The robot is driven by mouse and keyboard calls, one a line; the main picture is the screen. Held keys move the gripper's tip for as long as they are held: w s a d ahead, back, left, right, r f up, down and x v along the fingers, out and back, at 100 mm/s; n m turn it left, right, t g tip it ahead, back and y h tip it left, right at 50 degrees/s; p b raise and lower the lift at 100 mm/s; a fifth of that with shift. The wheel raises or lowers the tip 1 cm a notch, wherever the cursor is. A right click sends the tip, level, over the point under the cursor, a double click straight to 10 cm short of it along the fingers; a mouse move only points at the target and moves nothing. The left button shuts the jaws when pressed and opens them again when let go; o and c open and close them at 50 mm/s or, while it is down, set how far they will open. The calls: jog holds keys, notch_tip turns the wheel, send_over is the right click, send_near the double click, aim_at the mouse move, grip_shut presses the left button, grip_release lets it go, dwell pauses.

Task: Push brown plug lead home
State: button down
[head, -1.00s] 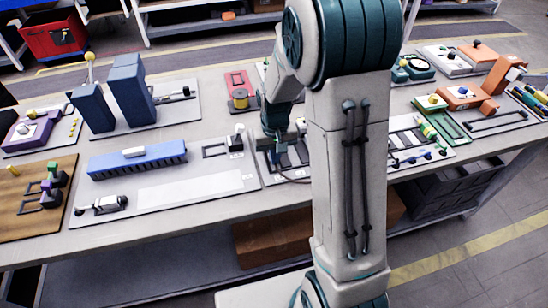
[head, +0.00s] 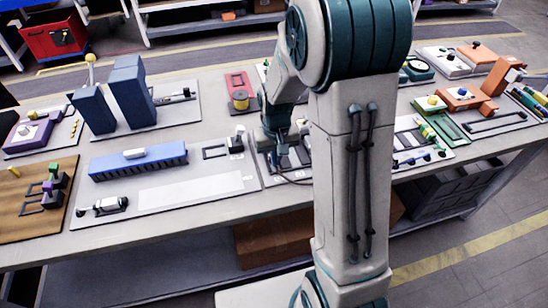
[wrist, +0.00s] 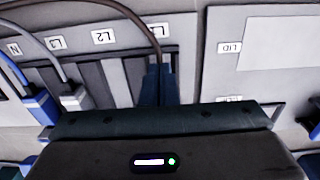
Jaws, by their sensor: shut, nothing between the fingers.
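The brown lead (wrist: 140,24) curves in from the top of the wrist view and runs down to my gripper's fingertips. Its plug is hidden behind the fingers. My gripper (wrist: 160,80) is shut, its dark blue fingers together at the lead's end, under an upside-down label that looks like L1. I cannot tell how deep the plug sits or whether the fingers touch it. In the head view my gripper (head: 275,150) is low over the socket board (head: 262,178), partly behind my arm. The brown lead also shows there (head: 290,182).
To the left in the wrist view are a grey plug (wrist: 75,98) and a blue plug (wrist: 40,105) with their leads, below upside-down labels. A flat panel with a LID label (wrist: 229,47) is on the right. A blue block (head: 138,160) lies left on the bench.

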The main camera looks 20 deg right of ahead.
notch_tip(320, 180, up, 6)
jog(key=p, duration=0.3)
jog(key=shift+p, duration=0.35)
jog(key=s+r+t, duration=0.1)
jog(key=s+r, duration=0.6)
jog(key=s, duration=0.2)
jog(key=s+r+t, duration=0.2)
jog(key=s+r, duration=0.4)
jog(key=s, duration=0.4)
jog(key=shift+r, duration=0.35)
